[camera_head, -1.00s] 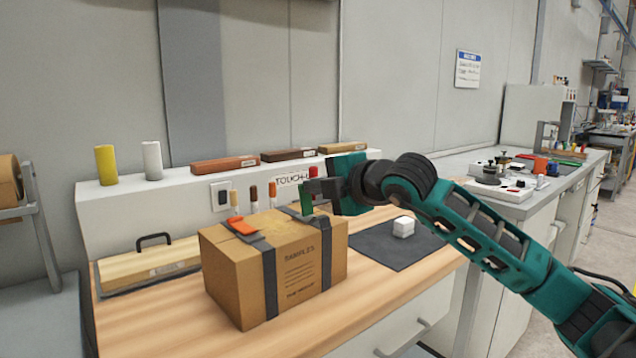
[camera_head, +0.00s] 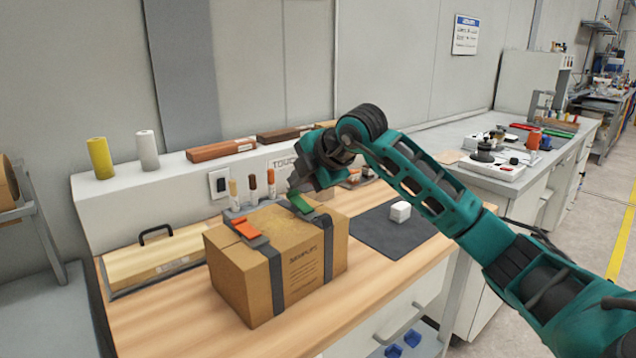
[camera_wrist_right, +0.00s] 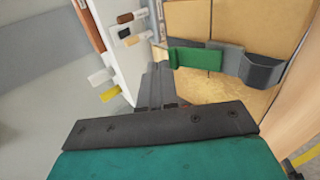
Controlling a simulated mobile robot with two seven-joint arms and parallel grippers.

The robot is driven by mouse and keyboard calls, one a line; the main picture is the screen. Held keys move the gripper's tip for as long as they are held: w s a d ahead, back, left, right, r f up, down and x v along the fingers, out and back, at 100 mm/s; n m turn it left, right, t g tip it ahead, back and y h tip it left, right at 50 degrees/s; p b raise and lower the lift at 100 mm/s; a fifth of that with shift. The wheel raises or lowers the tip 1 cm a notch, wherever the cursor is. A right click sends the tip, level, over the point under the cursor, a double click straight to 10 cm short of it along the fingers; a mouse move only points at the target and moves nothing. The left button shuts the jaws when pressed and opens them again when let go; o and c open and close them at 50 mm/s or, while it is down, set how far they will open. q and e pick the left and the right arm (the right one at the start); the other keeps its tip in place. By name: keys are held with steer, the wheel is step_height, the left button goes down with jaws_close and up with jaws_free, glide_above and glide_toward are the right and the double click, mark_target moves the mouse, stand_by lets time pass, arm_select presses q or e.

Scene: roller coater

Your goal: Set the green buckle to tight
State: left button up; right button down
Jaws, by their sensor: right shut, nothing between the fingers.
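A brown cardboard box (camera_head: 235,277) stands on the wooden bench, with two dark straps around it. The green buckle (camera_head: 301,204) is on the right-hand strap at the box's top. Its lever lies low, nearly flat along the strap; I cannot tell if it is fully down. It also shows in the right wrist view (camera_wrist_right: 200,58). An orange buckle (camera_head: 247,229) lies on the left-hand strap. My right gripper (camera_head: 294,188) is shut and empty, just above and behind the green buckle. Its fingers (camera_wrist_right: 157,75) show beside the green lever; contact is unclear. My left gripper is out of view.
Marker pens (camera_head: 253,188) stand behind the box. A dark mat (camera_head: 385,238) with a white block (camera_head: 400,211) lies to its right. A handled wooden panel (camera_head: 155,262) lies to its left. The bench front is clear.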

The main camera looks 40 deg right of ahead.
steer(key=shift+w+f, duration=0.1)
steer(key=shift+w, duration=0.05)
steer(key=shift+s, duration=0.2)
steer(key=shift+s+f+b, duration=0.25)
steer(key=shift+s+b, duration=0.1)
steer(key=shift+b, duration=0.05)
steer(key=shift+s+d, duration=0.1)
steer(key=shift+s, duration=0.25)
steer(key=shift+r, duration=0.1)
